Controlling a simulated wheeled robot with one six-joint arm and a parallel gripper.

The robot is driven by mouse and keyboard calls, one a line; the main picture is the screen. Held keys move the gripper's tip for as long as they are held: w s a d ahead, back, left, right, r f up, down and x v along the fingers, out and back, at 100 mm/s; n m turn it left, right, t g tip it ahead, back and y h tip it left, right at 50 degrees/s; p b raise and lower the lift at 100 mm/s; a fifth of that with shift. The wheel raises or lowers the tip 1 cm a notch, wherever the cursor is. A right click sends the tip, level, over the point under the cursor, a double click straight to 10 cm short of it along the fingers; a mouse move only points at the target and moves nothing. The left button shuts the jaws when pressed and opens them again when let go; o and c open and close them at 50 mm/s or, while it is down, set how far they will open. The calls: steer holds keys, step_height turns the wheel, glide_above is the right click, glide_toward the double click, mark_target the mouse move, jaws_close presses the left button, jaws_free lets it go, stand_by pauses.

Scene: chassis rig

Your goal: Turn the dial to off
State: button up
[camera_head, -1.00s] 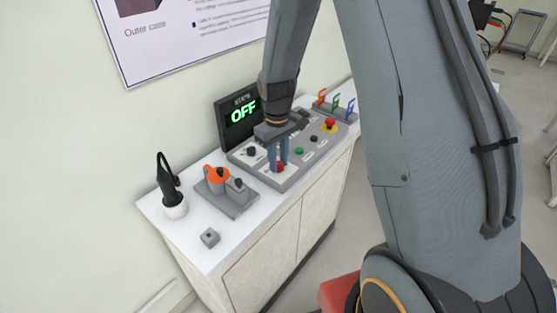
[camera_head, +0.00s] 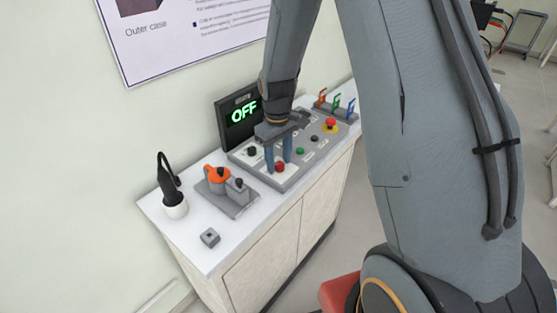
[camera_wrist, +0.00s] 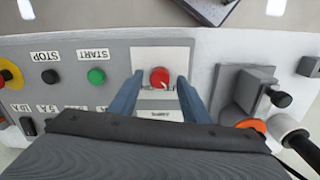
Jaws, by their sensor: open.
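A round red dial (camera_head: 280,167) with a pale mark on its face sits on the grey control panel (camera_head: 291,176). It also shows in the wrist view (camera_wrist: 160,77), on a white plate whose label is hard to read. My gripper (camera_head: 278,162) points down over the panel. Its two blue fingers are open, one on each side of the dial, with a visible gap to it in the wrist view. A dark display (camera_head: 240,117) behind the panel reads OFF in green.
The panel also carries a green START button (camera_wrist: 96,76), a black STOP button (camera_wrist: 50,76) and a red-and-yellow knob (camera_head: 330,125). An orange-topped fixture (camera_head: 217,178), a black-handled tool in a white cup (camera_head: 175,206) and a small grey block (camera_head: 210,238) stand to the left.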

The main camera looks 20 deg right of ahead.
mark_target(278, 164)
steer(key=shift+a+r+b, duration=0.1)
steer(key=shift+r+b, duration=0.95)
steer(key=shift+r, duration=2.8)
steer(key=s+m+t+b, duration=0.1)
steer(key=s+m, duration=0.4)
steer(key=s, duration=1.2)
steer(key=shift+s+f+b, duration=0.15)
steer(key=shift+f+b, duration=0.05)
steer(key=shift+b, duration=0.35)
